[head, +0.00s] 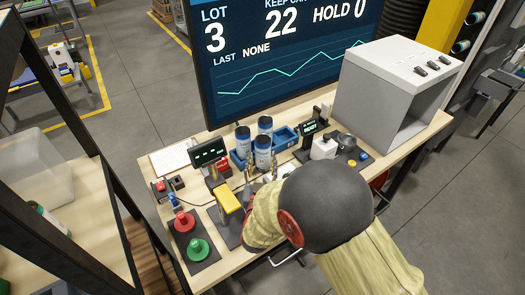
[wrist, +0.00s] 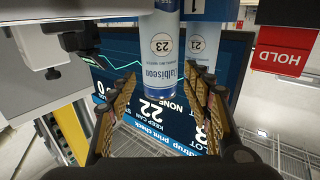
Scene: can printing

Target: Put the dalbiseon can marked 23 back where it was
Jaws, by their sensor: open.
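The dalbiseon can marked 23 (wrist: 161,65) is white and blue and fills the upper middle of the wrist view. My gripper (wrist: 164,82) is open, with a finger to each side of this can's end in that picture; I cannot tell whether either touches it. A can marked 21 (wrist: 203,48) is just right of it, partly hidden by a finger. In the head view my gripper (head: 261,172) is at the front can (head: 263,154), with two similar cans behind, at left (head: 243,141) and right (head: 265,125). Their numbers are unreadable there.
A blue tray (head: 285,139) stands right of the cans. A red HOLD sign (wrist: 283,60) is at the right of the wrist view. The large screen (head: 285,55) stands behind, a grey box (head: 385,85) at right.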

